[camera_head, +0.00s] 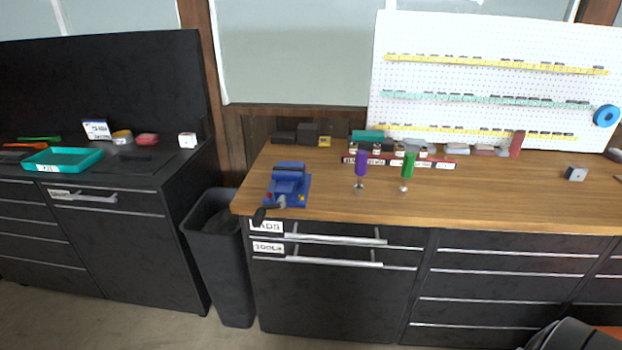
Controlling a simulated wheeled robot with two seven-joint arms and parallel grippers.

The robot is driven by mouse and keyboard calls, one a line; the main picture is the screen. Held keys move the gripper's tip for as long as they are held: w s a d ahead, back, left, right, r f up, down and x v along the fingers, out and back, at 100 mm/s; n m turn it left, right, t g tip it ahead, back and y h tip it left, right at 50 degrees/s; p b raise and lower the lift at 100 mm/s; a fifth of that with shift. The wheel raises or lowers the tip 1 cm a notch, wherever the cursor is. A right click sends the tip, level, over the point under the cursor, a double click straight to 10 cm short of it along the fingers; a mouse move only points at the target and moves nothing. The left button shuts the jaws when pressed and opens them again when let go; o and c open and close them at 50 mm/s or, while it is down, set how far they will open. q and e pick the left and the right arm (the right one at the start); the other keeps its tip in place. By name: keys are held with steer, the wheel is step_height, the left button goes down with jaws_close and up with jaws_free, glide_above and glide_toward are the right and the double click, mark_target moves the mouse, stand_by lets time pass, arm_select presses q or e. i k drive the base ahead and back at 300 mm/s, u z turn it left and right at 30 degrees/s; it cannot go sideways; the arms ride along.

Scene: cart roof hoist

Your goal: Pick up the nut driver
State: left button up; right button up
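One has a purple handle (361,163) and the other a green handle (408,164). Each has a short metal shaft pointing down to a small base or tip at the bench top. They are too small to tell which is the nut driver. Neither of my grippers shows in the head view, and nothing is touching the two tools.
A blue vise (288,184) sits left of the tools on the workbench (480,207). Small labelled bins (395,162) stand behind them. A black trash can (222,255) stands between this bench and a black cabinet with a teal tray (62,160). Floor shows at lower left.

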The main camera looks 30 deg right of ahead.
mark_target(363, 156)
steer(key=u, duration=0.65)
steer(key=k, duration=0.95)
steer(key=u, duration=0.7)
steer(key=i, duration=1.15)
steer(key=z, duration=0.45)
steer(key=i, duration=0.9)
steer(key=z, duration=1.45)
steer(key=i, duration=0.6)
steer(key=z, duration=0.6)
